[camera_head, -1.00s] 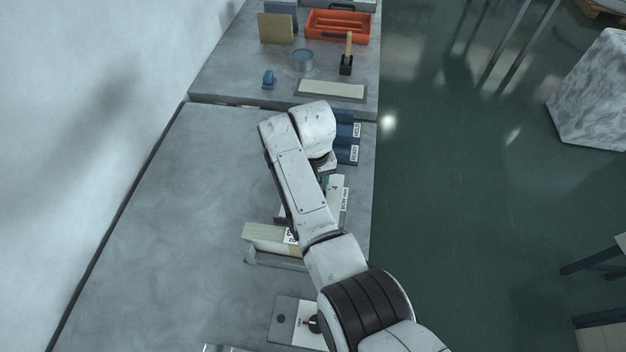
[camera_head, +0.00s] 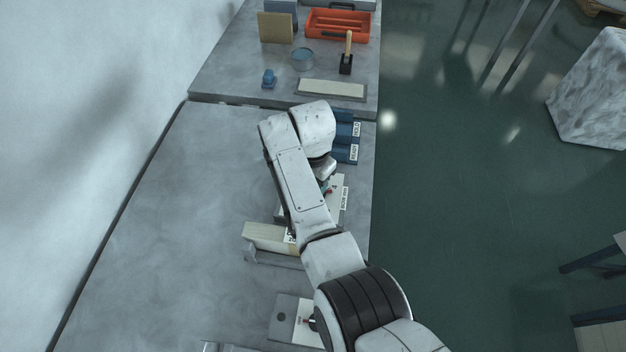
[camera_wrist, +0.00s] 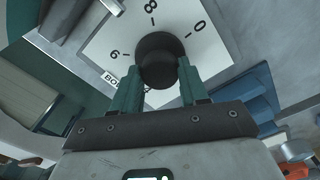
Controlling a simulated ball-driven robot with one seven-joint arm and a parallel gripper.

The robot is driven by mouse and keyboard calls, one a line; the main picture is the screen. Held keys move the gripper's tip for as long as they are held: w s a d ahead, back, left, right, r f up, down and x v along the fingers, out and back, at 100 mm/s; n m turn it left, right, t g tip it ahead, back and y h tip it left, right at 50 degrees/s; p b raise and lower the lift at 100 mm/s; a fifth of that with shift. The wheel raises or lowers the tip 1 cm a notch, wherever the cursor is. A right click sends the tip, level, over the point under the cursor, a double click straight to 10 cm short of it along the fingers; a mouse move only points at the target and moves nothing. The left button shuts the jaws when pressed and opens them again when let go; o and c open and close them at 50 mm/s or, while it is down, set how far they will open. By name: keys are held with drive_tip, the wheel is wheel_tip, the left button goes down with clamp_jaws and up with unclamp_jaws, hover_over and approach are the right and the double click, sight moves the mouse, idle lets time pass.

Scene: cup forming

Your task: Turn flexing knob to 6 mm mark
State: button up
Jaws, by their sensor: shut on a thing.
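The flexing knob (camera_wrist: 158,60) is dark and round and stands on a white dial plate (camera_wrist: 118,28) with black numbers. The numbers look like 0, 8 and a 6 or 9, seen turned. A pointer mark on the knob cannot be made out. My gripper (camera_wrist: 160,78) has its green fingers on both sides of the knob and is shut on it. In the head view the dial plate (camera_head: 338,205) with its "BOW MM" label shows at the table's right edge; my arm hides the knob there.
Blue blocks with labels (camera_head: 347,140) stand just beyond the dial. A pale block in a grey holder (camera_head: 265,236) is left of my arm. Another plate with a dark knob (camera_head: 286,318) lies nearer. The left part of the table is clear.

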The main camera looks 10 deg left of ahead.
drive_tip(key=m, duration=1.1)
drive_tip(key=shift+m+b, duration=0.3)
drive_tip(key=shift+b, duration=0.1)
drive_tip(key=shift+r, duration=0.1)
drive_tip(key=o, duration=1.1)
drive_tip(key=shift+c, duration=0.2)
wheel_tip(320, 180, up, 11)
drive_tip(key=b, duration=0.1)
drive_tip(key=shift+f, duration=0.2)
